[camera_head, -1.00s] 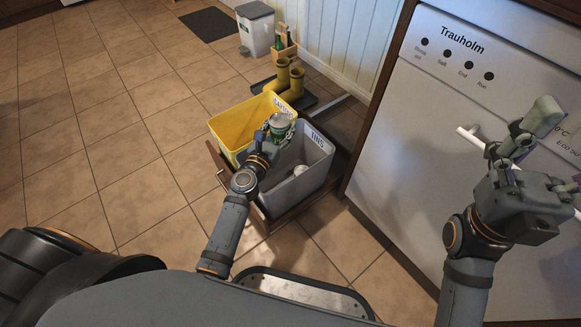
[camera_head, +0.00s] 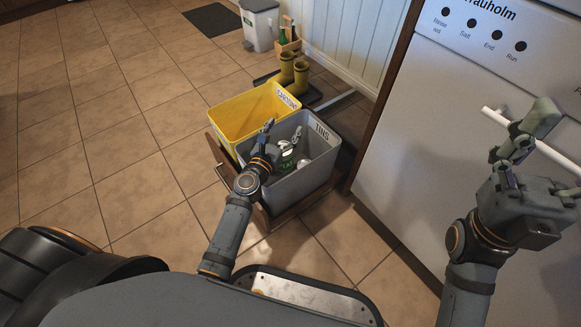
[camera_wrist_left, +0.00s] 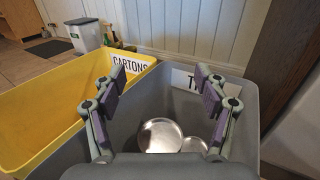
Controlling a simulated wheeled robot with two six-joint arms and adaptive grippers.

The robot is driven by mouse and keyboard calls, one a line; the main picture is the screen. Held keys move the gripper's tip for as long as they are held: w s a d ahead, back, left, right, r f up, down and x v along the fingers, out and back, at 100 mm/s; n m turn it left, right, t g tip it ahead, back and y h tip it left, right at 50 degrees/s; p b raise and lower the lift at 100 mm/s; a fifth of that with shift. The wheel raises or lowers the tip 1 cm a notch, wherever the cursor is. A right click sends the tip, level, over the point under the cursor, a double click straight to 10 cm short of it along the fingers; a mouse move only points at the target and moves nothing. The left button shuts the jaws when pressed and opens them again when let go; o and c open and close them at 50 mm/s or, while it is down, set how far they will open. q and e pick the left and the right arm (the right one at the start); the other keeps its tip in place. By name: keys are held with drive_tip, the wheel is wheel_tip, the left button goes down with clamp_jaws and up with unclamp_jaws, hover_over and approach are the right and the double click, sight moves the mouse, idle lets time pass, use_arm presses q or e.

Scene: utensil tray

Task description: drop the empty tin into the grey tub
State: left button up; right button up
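A yellow tub (camera_head: 225,120) marked CARTONS stands against the grey tub's left. Another tin (camera_head: 303,163) lies in the grey tub. The white appliance (camera_head: 430,130) with its bar handle (camera_head: 495,114) is at right. Yellow boots (camera_head: 300,78) stand behind; floor at left is clear.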

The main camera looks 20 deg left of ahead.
idle(0.3)
use_arm(q)
drive_tip(key=s, duration=0.4)
drive_tip(key=s+a, duration=0.1)
drive_tip(key=s, duration=0.7)
drive_tip(key=shift+a, duration=0.35)
